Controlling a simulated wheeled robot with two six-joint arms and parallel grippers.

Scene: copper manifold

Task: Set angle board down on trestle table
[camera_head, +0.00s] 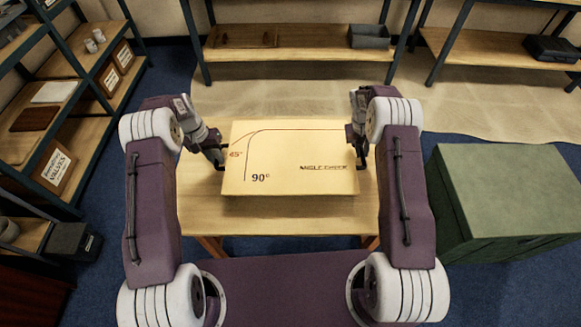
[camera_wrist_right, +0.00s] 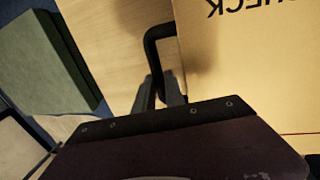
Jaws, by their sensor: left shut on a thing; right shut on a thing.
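The angle board (camera_head: 290,160) is a flat tan panel marked 45°, 90° and "ANGLE CHECK", with a dark handle on each side. It is between my two grippers over the trestle table (camera_head: 200,215), and looks level. Whether it touches the table top is unclear. My left gripper (camera_head: 219,160) is shut on the board's left handle. My right gripper (camera_head: 359,155) is shut on the right handle.
A green chest (camera_head: 500,190) stands right of the table. Shelves (camera_head: 85,85) with boxes and signs line the left. Workbenches (camera_head: 290,55) stand at the back, with a beige sheet (camera_head: 300,88) on the floor before them. Bare table top shows around the board.

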